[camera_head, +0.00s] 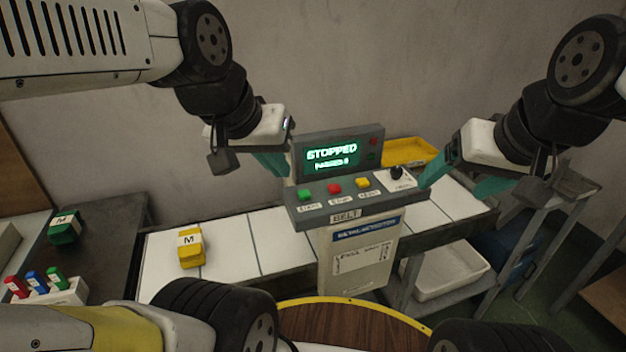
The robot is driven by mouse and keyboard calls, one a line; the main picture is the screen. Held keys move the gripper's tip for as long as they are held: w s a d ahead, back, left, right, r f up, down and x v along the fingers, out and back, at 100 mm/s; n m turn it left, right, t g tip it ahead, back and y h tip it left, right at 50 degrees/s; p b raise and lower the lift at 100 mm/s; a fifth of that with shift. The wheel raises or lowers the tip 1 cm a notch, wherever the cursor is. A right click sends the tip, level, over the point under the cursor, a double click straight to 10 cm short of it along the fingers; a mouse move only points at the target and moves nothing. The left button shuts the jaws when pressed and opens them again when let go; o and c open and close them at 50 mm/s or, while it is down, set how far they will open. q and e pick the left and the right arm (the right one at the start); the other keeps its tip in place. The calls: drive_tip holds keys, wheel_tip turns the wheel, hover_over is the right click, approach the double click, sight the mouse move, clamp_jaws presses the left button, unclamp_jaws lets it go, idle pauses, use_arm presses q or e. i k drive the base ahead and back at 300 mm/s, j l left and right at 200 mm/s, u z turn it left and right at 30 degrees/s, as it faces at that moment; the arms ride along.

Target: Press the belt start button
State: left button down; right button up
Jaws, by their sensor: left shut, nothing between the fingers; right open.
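The belt control panel (350,203) stands in the middle, with a green start button (304,193) at its left, a red button (334,188) and a yellow button (362,183). Its display (332,155) reads STOPPED in green. My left gripper (284,170) is shut and empty, with its teal fingers beside the display's left edge, up and left of the green button. Whether a fingertip touches the panel I cannot tell. My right gripper (440,184) is open to the right of the panel, near the black knob (397,173).
A yellow block marked M (191,248) lies on the white belt (228,247) at left. A green block marked M (65,229) lies on the dark surface further left. A yellow tray (408,151) is behind the panel. A white bin (448,272) sits below right.

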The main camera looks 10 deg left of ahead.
sight(303, 194)
drive_tip(key=k+u, duration=0.45)
drive_tip(key=k+j+u, duration=0.2)
drive_tip(key=k+u, duration=0.25)
drive_tip(key=i, duration=0.1)
